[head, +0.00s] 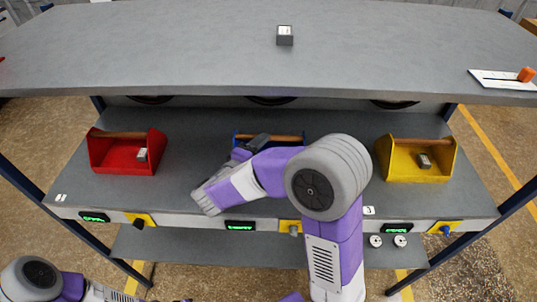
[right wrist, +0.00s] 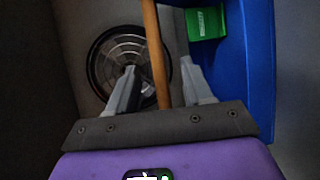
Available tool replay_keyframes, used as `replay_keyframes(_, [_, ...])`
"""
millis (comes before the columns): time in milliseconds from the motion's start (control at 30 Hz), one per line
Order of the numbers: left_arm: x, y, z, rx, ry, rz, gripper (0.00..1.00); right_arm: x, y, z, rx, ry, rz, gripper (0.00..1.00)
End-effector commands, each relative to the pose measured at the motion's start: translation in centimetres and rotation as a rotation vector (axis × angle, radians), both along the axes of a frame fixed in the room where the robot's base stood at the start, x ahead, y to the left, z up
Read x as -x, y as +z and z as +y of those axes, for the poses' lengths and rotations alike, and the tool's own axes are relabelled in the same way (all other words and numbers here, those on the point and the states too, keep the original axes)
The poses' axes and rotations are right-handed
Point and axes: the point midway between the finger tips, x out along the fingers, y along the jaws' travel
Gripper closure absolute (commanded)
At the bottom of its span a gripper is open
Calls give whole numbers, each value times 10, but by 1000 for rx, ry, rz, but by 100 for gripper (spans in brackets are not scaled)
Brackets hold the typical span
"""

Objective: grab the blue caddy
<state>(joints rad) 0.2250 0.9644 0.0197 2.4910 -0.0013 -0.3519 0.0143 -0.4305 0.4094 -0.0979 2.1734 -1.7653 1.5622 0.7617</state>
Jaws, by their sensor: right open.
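The blue caddy (head: 237,138) stands in the middle of the lower shelf, largely hidden by my right arm in the head view. Its wooden handle bar (head: 290,138) shows to the right of my right gripper (head: 257,141). In the right wrist view, my right gripper (right wrist: 161,75) is open, with a finger on each side of the wooden bar (right wrist: 155,50). The bar looks free of both fingers; how deep it sits between them is hard to tell. The caddy's blue wall (right wrist: 248,70) is at the right there. My left arm shows at the bottom left, its jaws out of frame.
A red caddy (head: 104,158) stands to the left and a yellow caddy (head: 395,168) to the right. The upper shelf (head: 180,50) overhangs the back. A green block (right wrist: 205,22) is inside the blue caddy. Controls (head: 240,226) line the front edge.

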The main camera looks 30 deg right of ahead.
Motion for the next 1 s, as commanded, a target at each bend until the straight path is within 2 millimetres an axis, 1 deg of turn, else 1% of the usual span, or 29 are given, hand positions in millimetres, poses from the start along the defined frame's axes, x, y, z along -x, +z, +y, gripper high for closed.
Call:
replay_keyframes(233, [0,-1,0,0,0,0,57,-22,-3,-29,1,-4,0,49])
replay_keyframes(333, [0,-2,0,0,0,-1,57,-28,-5,-39,0,-3,1,49])
replay_keyframes(433, [0,-2,0,0,0,0,57,-30,-6,-44,1,-2,1,49])
replay_keyframes(633, [0,-2,0,0,0,-1,57,-31,-6,-44,1,-1,2,49])
replay_keyframes(667, [0,-2,0,0,0,0,57,-31,-6,-44,1,-1,2,51])
replay_keyframes(900, [0,-2,0,0,0,0,57,-31,-6,-44,1,0,2,88])
replay_keyframes(1000, [0,-2,0,0,0,0,57,-31,-6,-44,0,0,2,100])
